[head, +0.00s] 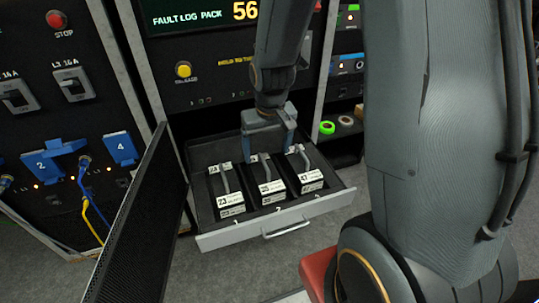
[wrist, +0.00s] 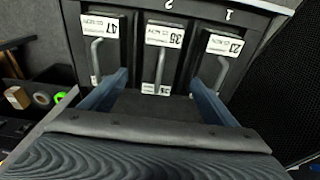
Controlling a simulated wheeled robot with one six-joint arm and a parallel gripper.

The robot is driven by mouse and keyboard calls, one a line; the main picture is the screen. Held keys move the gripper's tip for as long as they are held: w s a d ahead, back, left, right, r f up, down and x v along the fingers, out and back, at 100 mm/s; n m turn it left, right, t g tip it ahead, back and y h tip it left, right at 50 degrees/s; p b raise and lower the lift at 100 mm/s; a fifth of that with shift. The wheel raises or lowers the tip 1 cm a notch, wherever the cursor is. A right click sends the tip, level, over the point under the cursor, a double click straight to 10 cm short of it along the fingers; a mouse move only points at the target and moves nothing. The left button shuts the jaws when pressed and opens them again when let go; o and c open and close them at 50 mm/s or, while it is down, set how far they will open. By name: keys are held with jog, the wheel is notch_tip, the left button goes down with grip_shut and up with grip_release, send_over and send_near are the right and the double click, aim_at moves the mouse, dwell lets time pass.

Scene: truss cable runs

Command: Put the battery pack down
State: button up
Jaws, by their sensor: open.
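Three dark battery packs sit upright side by side in an open drawer: the pack labelled 23 (head: 231,201), the middle pack labelled 35 (head: 270,187) and the pack labelled 47 (head: 311,177). Each has a grey handle on top. My gripper (head: 270,156) is over the rear of the middle pack, open, with its fingers spread. The wrist view also shows pack 47 (wrist: 98,52) and pack 23 (wrist: 223,46). My gripper hides the rear of the middle pack.
The drawer front (head: 278,222) has a handle and stands out from the rack. A black mesh door (head: 135,225) stands open at its left. A screen (head: 200,14) reads "FAULT LOG PACK 56". Tape rolls (head: 328,127) lie on a shelf to the right. Cables (head: 84,180) hang at left.

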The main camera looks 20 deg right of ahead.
jog(key=s+d+r+m+g, duration=0.1)
jog(key=s+d+r, duration=0.2)
jog(key=s+r, duration=0.2)
jog(key=s+d+r+m, duration=0.1)
jog(key=s+d+r, duration=0.2)
jog(key=s, duration=0.7)
notch_tip(320, 180, up, 2)
jog(key=shift+s+d+r+g, duration=0.1)
jog(key=shift+s+d+g, duration=0.1)
jog(key=shift+g, duration=0.2)
jog(key=shift+a, duration=0.1)
jog(key=a+r+n+p, duration=0.2)
jog(key=a+r+p, duration=0.1)
jog(key=a+p, duration=0.3)
jog(key=shift+a+r, duration=0.25)
jog(key=shift+c, duration=0.4)
